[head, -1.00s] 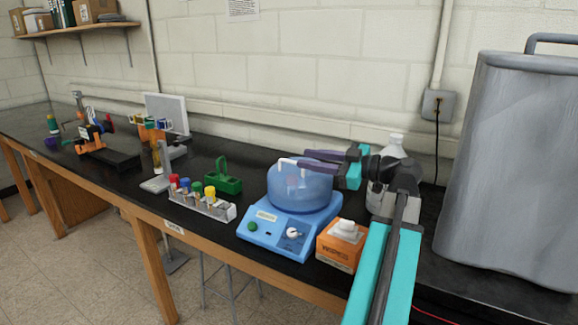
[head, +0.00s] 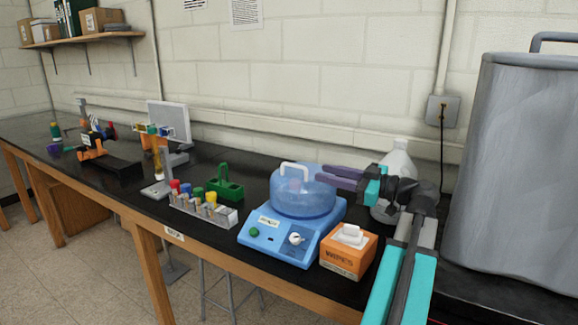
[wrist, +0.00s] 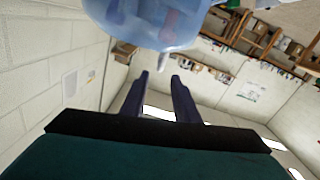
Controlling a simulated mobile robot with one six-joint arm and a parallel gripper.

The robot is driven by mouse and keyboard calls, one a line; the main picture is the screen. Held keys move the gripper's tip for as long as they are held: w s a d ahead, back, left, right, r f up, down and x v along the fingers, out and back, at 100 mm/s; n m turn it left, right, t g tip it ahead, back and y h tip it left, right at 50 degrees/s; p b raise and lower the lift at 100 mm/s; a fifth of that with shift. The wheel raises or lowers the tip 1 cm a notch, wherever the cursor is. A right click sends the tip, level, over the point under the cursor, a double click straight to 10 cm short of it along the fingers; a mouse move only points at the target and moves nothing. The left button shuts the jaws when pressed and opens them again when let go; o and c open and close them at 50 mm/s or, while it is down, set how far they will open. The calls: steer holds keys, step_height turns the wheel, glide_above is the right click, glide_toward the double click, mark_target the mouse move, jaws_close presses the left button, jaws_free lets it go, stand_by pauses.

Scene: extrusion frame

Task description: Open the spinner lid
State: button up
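The blue spinner (head: 285,243) stands on the black bench, with a green button and a white knob on its front. Its translucent blue domed lid (head: 303,200) sits over the top, with a white handle (head: 294,166). The lid looks down on the base. My gripper (head: 318,173) is at the right of the lid, its purple fingers pointing left toward the dome. In the wrist view the two fingers (wrist: 160,77) are apart with nothing between them, and the blue lid (wrist: 150,18) fills the top. Whether a finger touches the lid cannot be told.
An orange wipes box (head: 347,255) stands right of the spinner, close under my arm. A clear bottle (head: 397,165) is behind my gripper. A tube rack (head: 203,210) and a green holder (head: 224,183) are to the left. A large grey container (head: 515,165) fills the right.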

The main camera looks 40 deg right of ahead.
mark_target(287, 164)
steer(key=shift+p+x, duration=1.4)
steer(key=shift+x, duration=5.45)
steer(key=shift+c, duration=0.3)
